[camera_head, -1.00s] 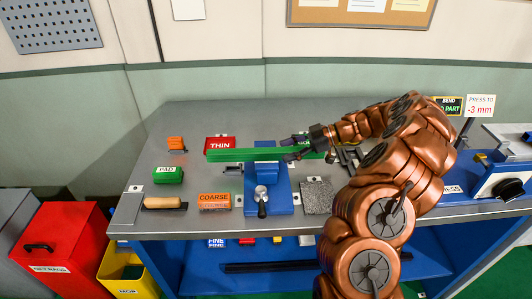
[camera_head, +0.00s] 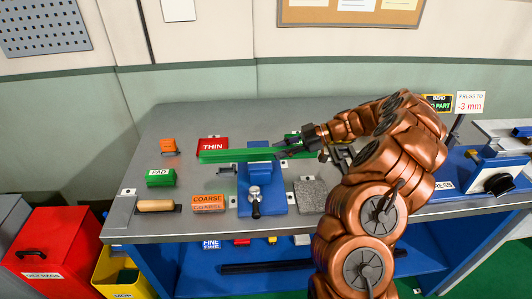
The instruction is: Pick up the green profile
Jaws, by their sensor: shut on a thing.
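The green profile (camera_head: 230,155) is a long straight bar lying level across the blue vise (camera_head: 260,170) on the grey workbench. Its left end sticks out in front of the red THIN block. My gripper (camera_head: 281,148) reaches in from the right and is shut on the profile, right of the vise's middle. The fingers and arm hide part of the profile's right half. I cannot tell whether the profile touches the vise jaws.
On the workbench (camera_head: 185,115) are the red THIN block (camera_head: 213,145), the green PAD block (camera_head: 160,178), the orange COARSE block (camera_head: 209,203), a wooden-handled tool (camera_head: 156,206) and a grey textured block (camera_head: 311,195). A blue press (camera_head: 470,185) stands at right. The back left is clear.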

